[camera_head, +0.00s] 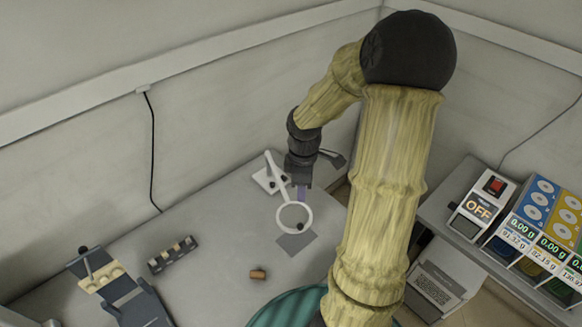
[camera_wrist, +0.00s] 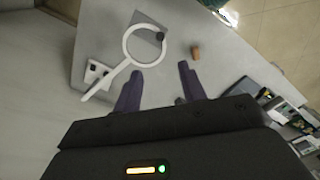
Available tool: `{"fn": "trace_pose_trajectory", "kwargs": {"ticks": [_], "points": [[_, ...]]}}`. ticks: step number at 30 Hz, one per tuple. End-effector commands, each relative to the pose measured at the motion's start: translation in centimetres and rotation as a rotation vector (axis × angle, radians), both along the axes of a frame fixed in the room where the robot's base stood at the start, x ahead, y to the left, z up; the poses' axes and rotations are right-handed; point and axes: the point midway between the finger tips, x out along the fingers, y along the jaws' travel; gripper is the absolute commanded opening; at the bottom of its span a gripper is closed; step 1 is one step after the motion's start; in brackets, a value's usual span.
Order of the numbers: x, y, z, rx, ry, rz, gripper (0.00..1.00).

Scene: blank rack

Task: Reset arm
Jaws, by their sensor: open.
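My arm rises from the bottom of the head view, bends at a dark elbow near the top, and comes down to my gripper (camera_head: 302,190) above the back of the grey table (camera_head: 210,235). In the wrist view my gripper (camera_wrist: 162,85) shows two purple fingers spread apart with nothing between them. A white ring with a handle (camera_head: 281,206) is close to the gripper in the head view. In the wrist view the ring (camera_wrist: 128,46) lies beyond the left finger. A small dark round piece (camera_head: 300,226) shows at the ring's edge.
A brown cylinder (camera_head: 258,274) lies on the table. A dark slotted rack (camera_head: 172,255) and a dark device with a beige part (camera_head: 104,276) are at the left. A side counter at the right holds an OFF-labelled box (camera_head: 480,205) and several displays. The table's middle is mostly clear.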

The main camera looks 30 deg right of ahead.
Motion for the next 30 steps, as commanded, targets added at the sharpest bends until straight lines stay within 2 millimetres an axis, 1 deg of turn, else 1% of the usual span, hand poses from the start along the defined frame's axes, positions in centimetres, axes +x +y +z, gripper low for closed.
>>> {"fn": "trace_pose_trajectory", "kwargs": {"ticks": [7,11,14,20,24,30], "points": [[-0.1,0.3,-0.1,-0.002,0.0,-0.007,0.41],[-0.5,1.5,-0.2,-0.012,-0.004,-0.067,0.41],[-1.2,3.1,-0.3,-0.024,-0.016,-0.161,0.41],[-3.2,6.7,-0.1,-0.029,-0.074,-0.421,0.41],[-4.7,8.9,0.1,-0.005,-0.125,-0.609,0.41],[-6.8,11.5,0.4,0.07,-0.19,-0.875,0.41]]}}
